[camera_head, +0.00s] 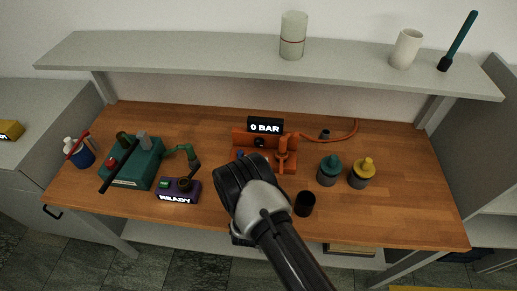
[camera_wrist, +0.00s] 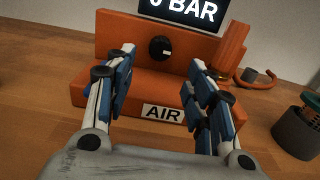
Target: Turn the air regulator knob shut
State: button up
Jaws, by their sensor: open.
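The air regulator is an orange block (camera_wrist: 133,90) with an AIR label (camera_wrist: 163,113), standing on the wooden bench. Its round black knob (camera_wrist: 160,48) sits on the upright back panel, and in the head view the knob (camera_head: 260,142) shows just past my arm. A display (camera_head: 265,125) above it reads 0 BAR. In the wrist view my gripper (camera_wrist: 162,80) is open and empty, its two fingers apart to the left and right of the knob, short of the panel. In the head view the fingertips are hidden behind my wrist.
An orange hose (camera_head: 340,138) runs right from the regulator. A black cup (camera_head: 305,203) and teal- and yellow-topped jars (camera_head: 329,171) stand right. A teal machine (camera_head: 137,165) and purple READY box (camera_head: 178,190) stand left. A grey shelf (camera_head: 200,52) hangs above.

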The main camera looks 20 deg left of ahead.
aim_at(259, 145)
jog(key=b+x, duration=0.1)
jog(key=x, duration=0.7)
jog(key=shift+w, duration=0.2)
jog(key=c, duration=1.1)
